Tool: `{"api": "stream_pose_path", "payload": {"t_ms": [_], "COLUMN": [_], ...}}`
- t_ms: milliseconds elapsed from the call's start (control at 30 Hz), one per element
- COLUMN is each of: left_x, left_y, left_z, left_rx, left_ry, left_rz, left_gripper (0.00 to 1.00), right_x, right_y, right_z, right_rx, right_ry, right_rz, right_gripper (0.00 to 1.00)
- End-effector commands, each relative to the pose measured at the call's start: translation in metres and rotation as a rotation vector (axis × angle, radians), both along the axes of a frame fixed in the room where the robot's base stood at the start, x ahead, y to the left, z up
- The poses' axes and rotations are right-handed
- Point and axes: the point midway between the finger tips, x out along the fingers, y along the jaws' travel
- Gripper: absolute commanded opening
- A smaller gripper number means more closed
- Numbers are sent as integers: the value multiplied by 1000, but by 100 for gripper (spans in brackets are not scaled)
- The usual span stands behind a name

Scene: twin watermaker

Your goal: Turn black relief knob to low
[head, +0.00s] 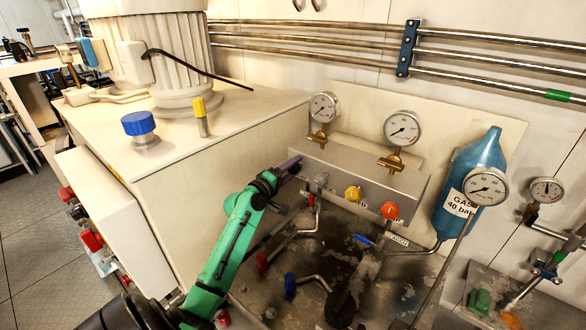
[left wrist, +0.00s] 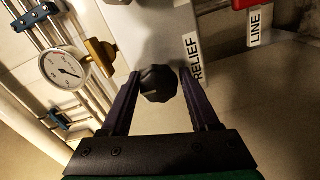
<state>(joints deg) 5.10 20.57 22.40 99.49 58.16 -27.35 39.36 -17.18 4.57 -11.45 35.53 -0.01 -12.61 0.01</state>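The black relief knob (left wrist: 158,83) shows in the left wrist view on the face of a grey metal block, beside a white RELIEF label (left wrist: 191,58). My left gripper (left wrist: 159,77) is open, with one purple finger on each side of the knob. The knob lies between the fingertips with narrow gaps; I cannot tell whether either finger touches it. In the head view my left gripper (head: 291,166) reaches the left end of the metal block (head: 345,172) and hides the knob there. My right gripper is not in view.
A yellow knob (head: 353,194) and an orange-red knob (head: 390,210) sit farther right on the block. Gauges (head: 323,107) (head: 402,128) stand above it. A blue gas bottle (head: 470,190) is at the right. A white cabinet (head: 210,175) borders my left arm.

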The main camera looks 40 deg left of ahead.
Motion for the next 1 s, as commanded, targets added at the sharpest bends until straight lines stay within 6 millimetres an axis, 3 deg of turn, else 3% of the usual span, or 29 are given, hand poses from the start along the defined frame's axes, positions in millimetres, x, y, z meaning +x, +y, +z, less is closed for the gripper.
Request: {"api": "stream_pose_path", "payload": {"t_ms": [467, 567, 900, 1000], "left_x": [-9, -26, -117, -136], "left_y": [0, 0, -2, -2], "left_z": [-1, -3, -7, -5], "left_rx": [3, 5, 5, 1], "left_ry": [-2, 0, 2, 0], "left_rz": [1, 1, 1, 1], "left_gripper": [81, 81, 81, 81], "right_x": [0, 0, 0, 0], "right_y": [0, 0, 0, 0], "right_z": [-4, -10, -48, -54], "right_rx": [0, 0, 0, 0], "right_ry": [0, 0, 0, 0], "right_rz": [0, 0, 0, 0], "right_gripper": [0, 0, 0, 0]}}
